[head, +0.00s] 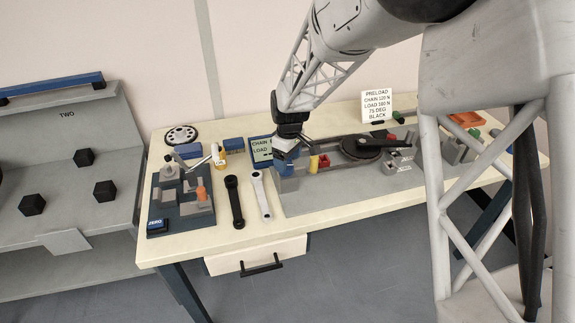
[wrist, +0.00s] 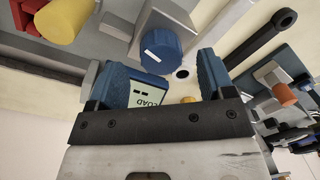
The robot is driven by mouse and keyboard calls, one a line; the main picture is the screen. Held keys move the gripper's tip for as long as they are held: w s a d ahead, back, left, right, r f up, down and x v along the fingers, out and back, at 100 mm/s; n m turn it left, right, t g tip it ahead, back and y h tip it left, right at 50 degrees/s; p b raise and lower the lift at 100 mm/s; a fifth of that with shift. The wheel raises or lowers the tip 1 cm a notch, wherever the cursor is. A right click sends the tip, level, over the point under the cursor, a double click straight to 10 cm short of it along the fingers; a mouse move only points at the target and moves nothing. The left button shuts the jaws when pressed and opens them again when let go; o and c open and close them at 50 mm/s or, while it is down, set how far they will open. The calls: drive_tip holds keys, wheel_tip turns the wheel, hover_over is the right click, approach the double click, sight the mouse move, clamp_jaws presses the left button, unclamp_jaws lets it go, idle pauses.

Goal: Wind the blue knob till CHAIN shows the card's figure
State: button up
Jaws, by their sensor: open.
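The blue knob (wrist: 160,52) has a white mark on its face and sits on a grey block in the wrist view. My gripper (wrist: 158,64) is open, with its blue-padded fingers to either side of the knob in the picture; I see no contact, and depth is hard to judge. The card (head: 376,106) gives a CHAIN figure that looks like 120 N.
A black disc (head: 361,147) lies farther right. A black wrench (head: 234,200) and a silver wrench (head: 260,196) lie left, beside a fixture with a ZERO button (head: 155,224). The table's front strip is clear.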

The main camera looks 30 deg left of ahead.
drive_tip(key=shift+f, duration=1.3)
drive_tip(key=shift+c, duration=0.4)
drive_tip(key=c, duration=0.8)
drive_tip(key=shift+c, duration=0.2)
drive_tip(key=shift+m, duration=0.4)
drive_tip(key=m, duration=0.4)
drive_tip(key=shift+s, duration=0.15)
drive_tip(key=m, duration=0.5)
